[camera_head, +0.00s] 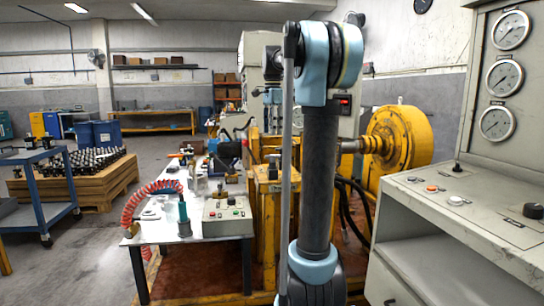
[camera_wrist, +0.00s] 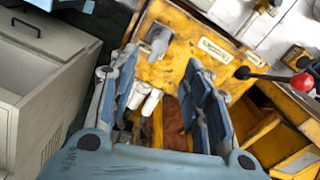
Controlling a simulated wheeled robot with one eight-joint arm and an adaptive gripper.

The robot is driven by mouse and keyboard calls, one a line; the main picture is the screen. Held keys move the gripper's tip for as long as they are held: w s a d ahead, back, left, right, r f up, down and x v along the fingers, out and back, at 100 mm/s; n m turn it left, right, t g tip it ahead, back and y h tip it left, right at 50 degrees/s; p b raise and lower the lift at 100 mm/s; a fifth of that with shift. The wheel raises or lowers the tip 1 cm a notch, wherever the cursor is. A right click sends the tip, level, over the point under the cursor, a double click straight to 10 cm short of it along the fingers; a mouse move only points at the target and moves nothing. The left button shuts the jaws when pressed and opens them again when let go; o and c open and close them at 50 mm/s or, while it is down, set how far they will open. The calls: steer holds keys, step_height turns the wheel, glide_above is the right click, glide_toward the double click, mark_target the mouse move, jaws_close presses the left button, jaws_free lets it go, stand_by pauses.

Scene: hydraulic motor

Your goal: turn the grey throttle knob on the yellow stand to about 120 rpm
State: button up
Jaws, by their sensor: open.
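The grey throttle knob (camera_wrist: 158,40) stands on the top plate of the yellow stand (camera_wrist: 180,58) in the wrist view. A small white label (camera_wrist: 215,50) is to the right of the knob. My gripper (camera_wrist: 163,60) is open, with one blue-padded finger on each side of the view. The knob shows beyond the fingertips, between them and nearer the left one. No contact shows, and I cannot tell the gap. In the head view the yellow stand (camera_head: 268,190) is just left of my arm, which partly hides the area. A red digital display (camera_head: 344,103) is too small to read.
A red-ball lever (camera_wrist: 301,82) is right of the stand in the wrist view. A white bench (camera_head: 165,228) with a control box (camera_head: 227,215) is at left in the head view. A gauge console (camera_head: 440,215) is at right. A yellow motor housing (camera_head: 402,140) is behind.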

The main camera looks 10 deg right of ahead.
mark_target(272, 158)
step_height(272, 158, down, 11)
steer(key=shift+r, duration=0.1)
stand_by(0.3)
steer(key=shift+c, duration=0.3)
